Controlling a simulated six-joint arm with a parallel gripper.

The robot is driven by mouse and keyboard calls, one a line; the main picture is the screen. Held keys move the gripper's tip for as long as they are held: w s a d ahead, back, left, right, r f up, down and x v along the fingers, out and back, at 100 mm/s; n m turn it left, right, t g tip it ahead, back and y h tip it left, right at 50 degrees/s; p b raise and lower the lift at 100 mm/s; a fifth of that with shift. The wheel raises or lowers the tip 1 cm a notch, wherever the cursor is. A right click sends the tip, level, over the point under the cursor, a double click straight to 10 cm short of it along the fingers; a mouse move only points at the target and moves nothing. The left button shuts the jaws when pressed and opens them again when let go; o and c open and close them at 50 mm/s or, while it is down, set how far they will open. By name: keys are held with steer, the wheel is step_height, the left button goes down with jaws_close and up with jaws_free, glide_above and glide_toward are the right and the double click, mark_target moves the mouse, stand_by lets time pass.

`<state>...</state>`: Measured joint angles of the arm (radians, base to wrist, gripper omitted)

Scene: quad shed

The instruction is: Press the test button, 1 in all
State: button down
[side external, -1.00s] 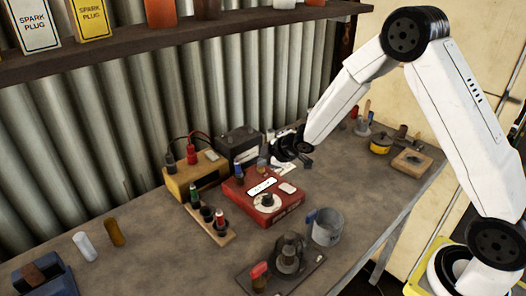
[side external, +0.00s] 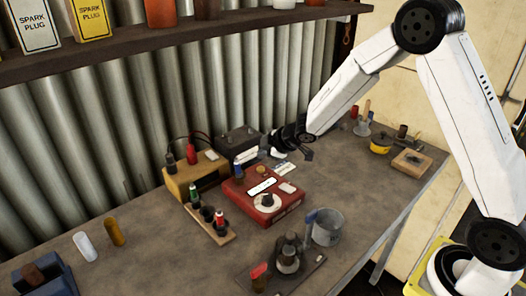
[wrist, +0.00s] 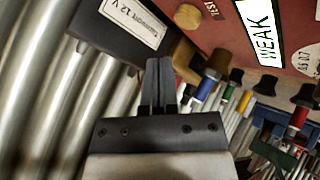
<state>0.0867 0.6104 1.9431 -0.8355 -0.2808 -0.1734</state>
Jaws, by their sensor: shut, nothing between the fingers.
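The red tester box (side external: 284,209) sits on the bench, with a white dial and a pale label on top. Its small round tan test button (side external: 262,170) is near the box's back edge. In the wrist view the button (wrist: 187,16) is at the top, beside partly legible lettering, and the red panel (wrist: 225,30) carries a "WEAK" label. My gripper (side external: 266,153) is above and behind the box, near the battery. In the wrist view its dark fingers (wrist: 160,68) are together and empty, apart from the button, which appears above and right of the tips.
A black battery (side external: 236,139) and a yellow box (side external: 190,182) with leads stand behind and left of the tester. A wooden rack (side external: 212,231) with several coloured plugs is at its left front. A metal mug (side external: 328,228) stands to the right.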

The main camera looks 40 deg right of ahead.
mark_target(264, 168)
steer(key=shift+r, duration=1.55)
steer(key=s+a+m+g+h, duration=0.1)
steer(key=s+m+g, duration=0.5)
steer(key=s, duration=2)
steer(key=m+h, duration=0.1)
steer(key=m, duration=0.4)
steer(key=shift+f, duration=0.4)
